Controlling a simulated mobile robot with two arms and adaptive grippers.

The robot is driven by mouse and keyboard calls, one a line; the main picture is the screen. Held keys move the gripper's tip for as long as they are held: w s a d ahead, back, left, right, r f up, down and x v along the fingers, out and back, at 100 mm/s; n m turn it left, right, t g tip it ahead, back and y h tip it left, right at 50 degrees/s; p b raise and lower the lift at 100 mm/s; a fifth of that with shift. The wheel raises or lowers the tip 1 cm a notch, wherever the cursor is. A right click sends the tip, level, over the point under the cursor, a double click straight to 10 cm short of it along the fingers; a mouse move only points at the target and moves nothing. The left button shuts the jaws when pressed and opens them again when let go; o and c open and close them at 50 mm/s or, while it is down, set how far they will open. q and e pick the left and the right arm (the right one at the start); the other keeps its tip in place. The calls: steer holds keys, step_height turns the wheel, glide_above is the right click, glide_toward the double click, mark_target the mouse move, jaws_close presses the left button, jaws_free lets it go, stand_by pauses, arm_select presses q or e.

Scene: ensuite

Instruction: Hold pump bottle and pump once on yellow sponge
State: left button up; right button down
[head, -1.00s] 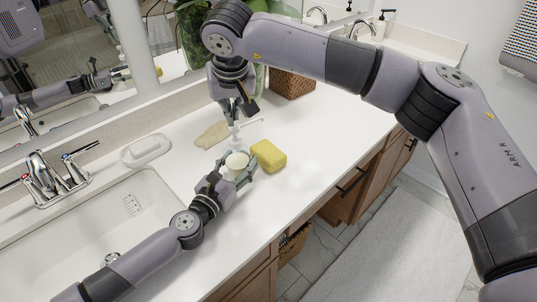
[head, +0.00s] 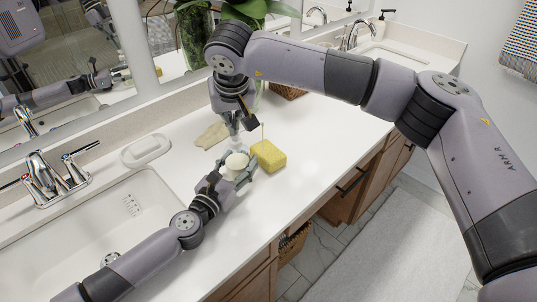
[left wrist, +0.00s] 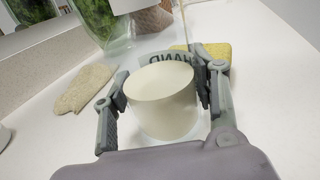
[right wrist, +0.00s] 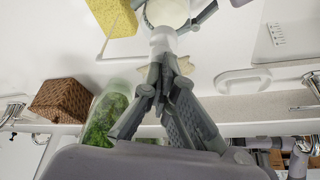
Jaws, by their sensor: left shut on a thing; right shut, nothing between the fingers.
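The pump bottle, with a cream-coloured body (head: 237,161), stands upright on the white counter. My left gripper (head: 241,168) is shut around the bottle's body; in the left wrist view its fingers (left wrist: 162,80) flank the bottle (left wrist: 162,103). My right gripper (head: 234,138) points down with its fingers together, directly over the bottle's pump. In the right wrist view its fingertips (right wrist: 160,65) meet the pale pump top (right wrist: 163,40) and partly hide it. The yellow sponge (head: 268,156) lies on the counter just right of the bottle; it also shows in the right wrist view (right wrist: 115,17).
A beige cloth-like item (head: 212,137) lies behind the bottle. A white soap dish (head: 146,151), the sink (head: 105,225) and its faucet (head: 45,175) are to the left. A plant vase and a wicker basket (right wrist: 63,97) stand behind. The counter right of the sponge is clear.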

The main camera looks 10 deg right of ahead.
steer(key=shift+d+f, duration=0.1)
steer(key=shift+r, duration=1.4)
steer(key=shift+r, duration=0.1)
step_height(320, 180, up, 6)
steer(key=shift+f, duration=0.1)
stand_by(1.8)
arm_select(q)
steer(key=o, duration=1.6)
steer(key=shift+c, duration=0.2)
